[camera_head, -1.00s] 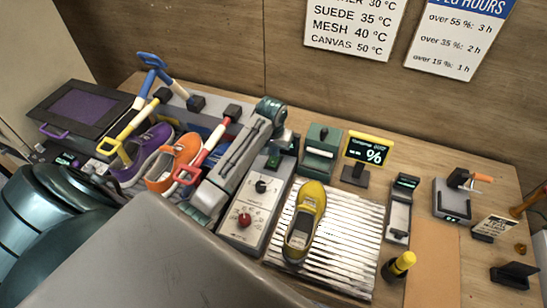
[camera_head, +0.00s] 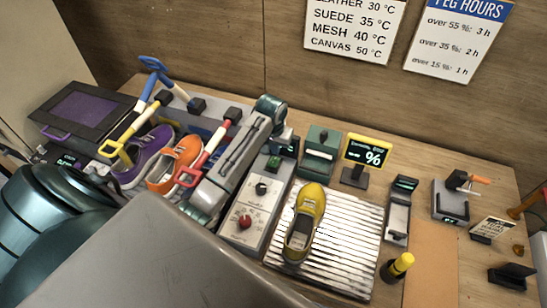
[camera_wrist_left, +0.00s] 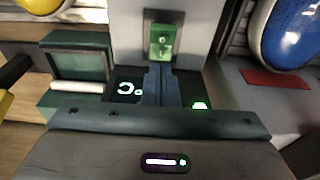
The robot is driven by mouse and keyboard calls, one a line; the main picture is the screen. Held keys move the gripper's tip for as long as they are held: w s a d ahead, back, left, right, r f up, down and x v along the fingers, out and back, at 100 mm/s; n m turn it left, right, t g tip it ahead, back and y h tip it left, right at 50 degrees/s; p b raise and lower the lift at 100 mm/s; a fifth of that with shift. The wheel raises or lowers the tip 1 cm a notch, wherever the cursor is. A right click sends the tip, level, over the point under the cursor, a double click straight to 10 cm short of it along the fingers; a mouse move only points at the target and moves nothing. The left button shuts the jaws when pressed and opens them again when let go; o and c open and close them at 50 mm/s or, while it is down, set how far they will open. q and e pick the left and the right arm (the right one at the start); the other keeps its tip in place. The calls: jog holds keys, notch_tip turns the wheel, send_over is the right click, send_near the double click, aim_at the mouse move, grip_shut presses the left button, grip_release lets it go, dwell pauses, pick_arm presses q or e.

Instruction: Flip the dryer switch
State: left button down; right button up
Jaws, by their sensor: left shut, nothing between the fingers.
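The dryer's light grey control box (camera_head: 232,234) stands in the middle of the head view, with a black knob, a red knob and a green switch (camera_head: 274,162) near its far end. The switch shows lit green in the left wrist view (camera_wrist_left: 161,42), in a dark frame. My left gripper (camera_head: 283,141) is at the far end of the box, close to the switch. In the left wrist view its fingers (camera_wrist_left: 160,68) are together and empty, pointing at the switch's near edge. Contact cannot be told. My right gripper is not in view.
A yellow sneaker (camera_head: 304,222) lies on a white ribbed mat (camera_head: 350,250) right of the box. Purple (camera_head: 150,147) and orange (camera_head: 182,157) sneakers and coloured-handled tools crowd the left. A green device (camera_head: 319,150) and a percent display (camera_head: 368,152) stand behind the mat.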

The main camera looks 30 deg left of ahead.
aim_at(275, 159)
pick_arm(q)
notch_tip(275, 159, up, 4)
jog(key=shift+r, duration=0.1)
dwell(0.4)
dwell(0.5)
